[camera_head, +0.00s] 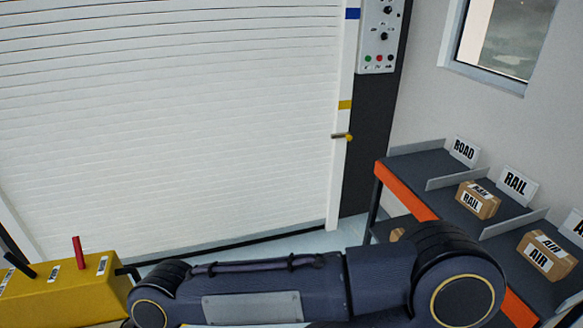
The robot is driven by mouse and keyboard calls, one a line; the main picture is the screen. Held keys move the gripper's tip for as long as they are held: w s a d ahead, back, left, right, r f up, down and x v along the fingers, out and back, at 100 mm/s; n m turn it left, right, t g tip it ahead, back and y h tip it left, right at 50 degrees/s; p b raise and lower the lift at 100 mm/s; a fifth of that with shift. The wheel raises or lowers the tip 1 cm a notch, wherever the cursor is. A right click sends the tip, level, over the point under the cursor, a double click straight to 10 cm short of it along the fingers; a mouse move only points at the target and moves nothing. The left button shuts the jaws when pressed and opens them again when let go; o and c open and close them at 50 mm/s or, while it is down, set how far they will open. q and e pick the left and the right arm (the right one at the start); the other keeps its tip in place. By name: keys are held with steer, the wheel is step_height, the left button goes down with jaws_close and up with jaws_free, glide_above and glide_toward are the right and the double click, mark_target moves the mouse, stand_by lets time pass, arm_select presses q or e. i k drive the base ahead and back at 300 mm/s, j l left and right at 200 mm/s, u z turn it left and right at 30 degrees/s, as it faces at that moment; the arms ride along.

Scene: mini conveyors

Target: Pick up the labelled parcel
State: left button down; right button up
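A brown parcel labelled RAIL (477,200) sits on the shelf rack at the right, in the bay by the RAIL sign (516,185). A second brown parcel labelled AIR (547,256) sits nearer, in the bay beyond the low divider. Part of another brown box (397,234) shows lower down, mostly hidden behind my arm; I cannot read a label on it. A link of my arm crosses the bottom of the view. Neither of my grippers shows.
The rack has an orange front edge (407,191) and low grey dividers. The bay by the ROAD sign (464,150) looks empty. A white shutter (170,120) closes the back.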

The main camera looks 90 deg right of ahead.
mark_target(480, 202)
steer(key=z, duration=4.2)
steer(key=i+j, duration=0.35)
steer(key=i, duration=0.2)
steer(key=i+j, duration=0.35)
steer(key=i, duration=0.2)
steer(key=i+j, duration=0.35)
steer(key=i, duration=0.25)
steer(key=i+j, duration=0.35)
steer(key=i, duration=0.2)
steer(key=l+z, duration=0.05)
